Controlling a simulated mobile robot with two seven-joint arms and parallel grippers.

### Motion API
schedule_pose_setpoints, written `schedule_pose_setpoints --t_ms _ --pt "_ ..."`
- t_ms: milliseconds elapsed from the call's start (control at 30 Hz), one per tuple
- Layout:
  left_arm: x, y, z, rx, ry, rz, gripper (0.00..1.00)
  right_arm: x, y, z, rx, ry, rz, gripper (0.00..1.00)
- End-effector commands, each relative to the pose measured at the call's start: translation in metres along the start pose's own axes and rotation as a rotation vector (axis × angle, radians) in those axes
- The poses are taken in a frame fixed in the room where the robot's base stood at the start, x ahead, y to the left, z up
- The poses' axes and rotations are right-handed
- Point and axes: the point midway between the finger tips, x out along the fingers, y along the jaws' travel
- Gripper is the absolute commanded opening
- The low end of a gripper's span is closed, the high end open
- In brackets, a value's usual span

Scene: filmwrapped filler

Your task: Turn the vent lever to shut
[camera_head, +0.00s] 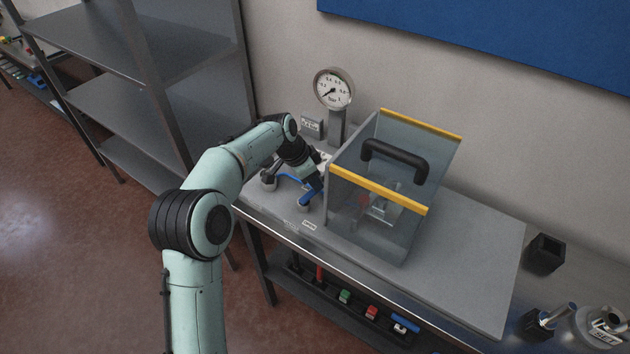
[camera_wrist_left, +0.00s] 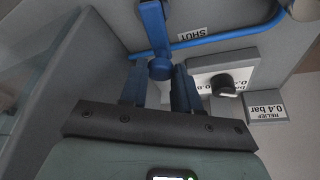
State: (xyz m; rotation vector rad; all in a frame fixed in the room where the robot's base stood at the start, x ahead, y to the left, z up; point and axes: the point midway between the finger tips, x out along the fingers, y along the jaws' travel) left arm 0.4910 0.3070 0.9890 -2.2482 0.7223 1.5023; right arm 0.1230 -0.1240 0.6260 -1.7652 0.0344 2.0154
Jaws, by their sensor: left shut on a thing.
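The vent lever (camera_wrist_left: 152,25) is blue and shows in the wrist view, running from the top edge down to a round blue end (camera_wrist_left: 160,69). In the head view a blue piece at my gripper, on the panel left of the clear box, looks like the lever (camera_head: 308,198). My left gripper (camera_wrist_left: 158,88) is shut on the lever, its two dark blue fingers on either side of the round end; it also shows in the head view (camera_head: 315,187). A SHUT label (camera_wrist_left: 194,33) lies right of the lever. My right gripper is not in view.
A clear box (camera_head: 350,215) with yellow edges and a black handle (camera_head: 395,160) stands close beside the gripper. A gauge (camera_head: 333,88) stands behind. A blue pipe (camera_wrist_left: 215,40), a black knob (camera_wrist_left: 224,84) and a relief label (camera_wrist_left: 265,107) are near the lever.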

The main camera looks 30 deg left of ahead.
Motion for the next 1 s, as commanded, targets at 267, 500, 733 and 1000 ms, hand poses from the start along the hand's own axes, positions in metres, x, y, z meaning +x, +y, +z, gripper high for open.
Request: schedule_pose_setpoints --t_ms 267,500,733,1000 --pt "-0.0012 -0.0055 0.0037 -0.153 0.000 -0.062 0.01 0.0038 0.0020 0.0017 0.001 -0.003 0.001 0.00" --pt "-0.0015 -0.0060 0.0039 -0.157 0.000 -0.064 0.01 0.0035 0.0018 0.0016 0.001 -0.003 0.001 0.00" --pt "-0.0015 -0.0060 0.0037 -0.156 0.000 -0.063 0.56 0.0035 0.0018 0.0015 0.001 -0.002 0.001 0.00" --pt "-0.0076 -0.0059 0.0030 -0.155 0.002 -0.064 0.56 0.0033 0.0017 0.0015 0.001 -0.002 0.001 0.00"
